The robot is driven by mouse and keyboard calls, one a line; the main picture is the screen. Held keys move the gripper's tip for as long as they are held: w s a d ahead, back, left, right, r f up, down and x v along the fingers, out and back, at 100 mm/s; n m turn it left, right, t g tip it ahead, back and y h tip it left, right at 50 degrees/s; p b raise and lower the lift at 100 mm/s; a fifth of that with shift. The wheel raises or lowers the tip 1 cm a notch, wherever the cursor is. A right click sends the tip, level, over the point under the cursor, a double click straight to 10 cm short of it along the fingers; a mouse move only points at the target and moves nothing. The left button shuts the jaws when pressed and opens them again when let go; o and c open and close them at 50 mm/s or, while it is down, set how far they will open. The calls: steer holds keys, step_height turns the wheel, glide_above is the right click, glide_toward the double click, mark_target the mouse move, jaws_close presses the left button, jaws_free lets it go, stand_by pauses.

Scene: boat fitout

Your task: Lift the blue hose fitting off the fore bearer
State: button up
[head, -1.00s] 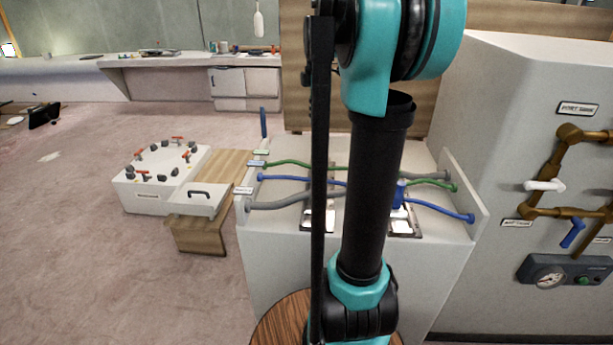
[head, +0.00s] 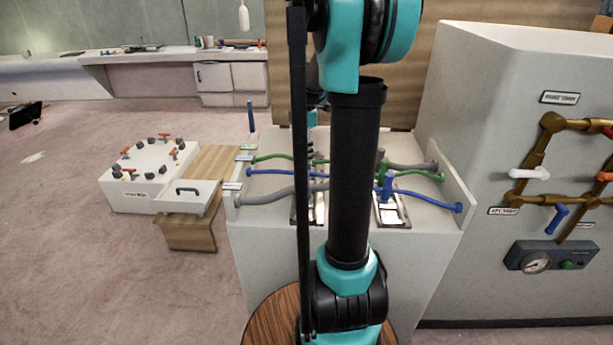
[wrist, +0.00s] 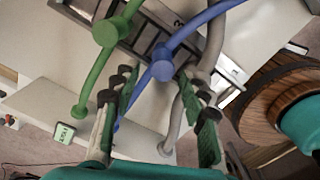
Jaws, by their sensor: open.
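In the wrist view, a blue hose fitting (wrist: 162,63) with a round end sits on the blue hose over a slotted metal bearer (wrist: 128,30). My gripper (wrist: 158,80) is open, its two fingers on either side of the blue fitting's line, and nothing is held. I cannot tell whether the fingers touch the fitting. In the head view, my arm hides the gripper and most of the left bearer (head: 303,210). Another blue fitting (head: 387,183) stands upright on the right bearer (head: 391,212). I cannot read which bearer is the fore one.
A green fitting (wrist: 106,33) and a grey hose (wrist: 212,45) run close beside the blue fitting. The white box (head: 265,235) has raised side walls with hose ends and labels. A round wooden top (wrist: 265,105) shows at the right. A valve panel (head: 505,150) stands right.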

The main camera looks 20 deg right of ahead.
steer(key=shift+s+f, duration=0.1)
steer(key=shift+f, duration=1.9)
steer(key=shift+c, duration=0.2)
jaws_close()
